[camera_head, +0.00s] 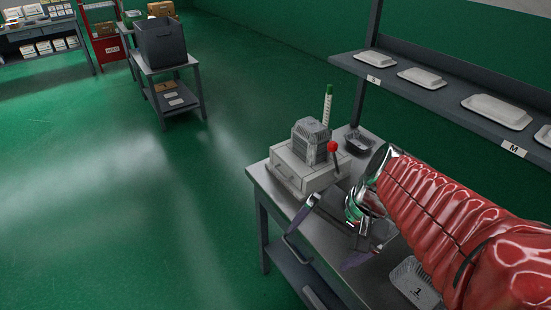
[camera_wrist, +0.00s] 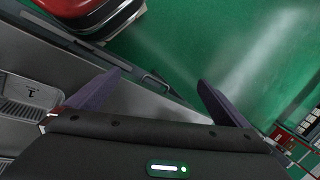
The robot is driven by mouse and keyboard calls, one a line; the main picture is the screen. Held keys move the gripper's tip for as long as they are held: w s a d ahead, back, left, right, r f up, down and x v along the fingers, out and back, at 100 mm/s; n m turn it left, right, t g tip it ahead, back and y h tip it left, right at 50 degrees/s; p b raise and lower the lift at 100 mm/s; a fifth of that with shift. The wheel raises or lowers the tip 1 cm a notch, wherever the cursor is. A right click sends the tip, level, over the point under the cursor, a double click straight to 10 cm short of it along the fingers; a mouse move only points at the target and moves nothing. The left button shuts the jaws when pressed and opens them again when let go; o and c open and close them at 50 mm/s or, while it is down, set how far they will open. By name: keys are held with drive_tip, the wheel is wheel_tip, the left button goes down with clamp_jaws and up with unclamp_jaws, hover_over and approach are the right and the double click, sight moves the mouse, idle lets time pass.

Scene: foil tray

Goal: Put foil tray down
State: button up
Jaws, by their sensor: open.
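A foil tray (camera_head: 418,283) marked "1" sits on the metal bench (camera_head: 340,285), at the lower right in the head view and partly hidden by my red arm. A tray marked "1" also shows at the left edge of the wrist view (camera_wrist: 30,97). My gripper (camera_head: 332,232) is open above the bench's front edge, apart from this tray. In the wrist view, my gripper (camera_wrist: 161,80) has its two dark fingers spread with nothing between them. A dark tray (camera_head: 359,142) stands at the bench's far end. Another tray-like shape behind my gripper is mostly hidden.
A grey machine (camera_head: 311,160) with a red-knobbed lever stands on the bench beyond my gripper. A shelf (camera_head: 450,92) with several white trays hangs over the bench's right side. A trolley with a grey bin (camera_head: 162,44) stands farther back. The green floor left of the bench is clear.

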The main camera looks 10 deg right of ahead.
drive_tip(key=s+a+r+n+t+h, duration=0.1)
drive_tip(key=a+r+n+t+h, duration=0.2)
drive_tip(key=r+n, duration=0.4)
drive_tip(key=shift+s+a+r+n, duration=0.2)
drive_tip(key=shift+a+n, duration=0.25)
drive_tip(key=shift+n, duration=0.35)
